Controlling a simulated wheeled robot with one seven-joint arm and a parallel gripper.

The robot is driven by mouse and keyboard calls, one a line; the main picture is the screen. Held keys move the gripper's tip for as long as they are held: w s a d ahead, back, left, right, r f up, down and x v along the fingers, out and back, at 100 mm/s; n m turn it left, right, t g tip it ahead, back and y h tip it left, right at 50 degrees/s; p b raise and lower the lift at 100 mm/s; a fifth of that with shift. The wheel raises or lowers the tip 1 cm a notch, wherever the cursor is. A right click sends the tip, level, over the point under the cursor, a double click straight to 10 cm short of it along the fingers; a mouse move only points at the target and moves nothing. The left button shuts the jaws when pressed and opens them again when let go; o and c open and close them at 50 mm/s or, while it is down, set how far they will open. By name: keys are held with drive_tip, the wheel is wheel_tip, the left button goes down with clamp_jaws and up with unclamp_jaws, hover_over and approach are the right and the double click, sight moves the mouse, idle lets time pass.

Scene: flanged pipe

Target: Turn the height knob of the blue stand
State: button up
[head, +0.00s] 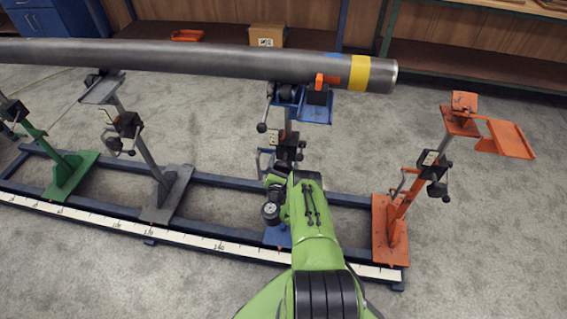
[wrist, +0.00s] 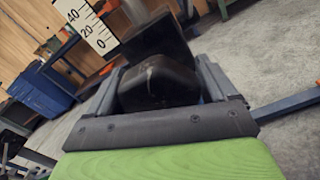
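The blue stand (head: 315,112) is near the middle of the head view, under the pipe's right part. Its black clamp block (head: 289,148) sits on the grey post, just above my green wrist. The height knob cannot be picked out in the head view; my wrist covers the area below the block. In the wrist view my gripper (wrist: 162,72) has its two fingers apart, with a black rounded part (wrist: 155,85) between them. Whether the fingers press on it cannot be told. A white height scale (wrist: 88,25) with black numbers shows beyond.
A long grey pipe (head: 200,58) with a yellow band lies above the stands. An orange stand (head: 393,225) is at right, grey (head: 165,190) and green (head: 68,175) stands at left. A blue base rail (head: 230,182) with a ruler runs below.

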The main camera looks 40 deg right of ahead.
drive_tip(key=c, duration=0.7)
drive_tip(key=n+p, duration=0.1)
drive_tip(key=n, duration=0.4)
drive_tip(key=shift+r+p, duration=0.1)
drive_tip(key=shift+p, duration=0.25)
drive_tip(key=n, duration=0.5)
drive_tip(key=shift+p, duration=0.4)
drive_tip(key=n, duration=0.6)
drive_tip(key=shift+w+n, duration=0.1)
drive_tip(key=shift+n, duration=0.3)
drive_tip(key=n, duration=0.3)
drive_tip(key=shift+n, duration=1.8)
drive_tip(key=shift+a+n, duration=0.1)
drive_tip(key=shift+n, duration=0.2)
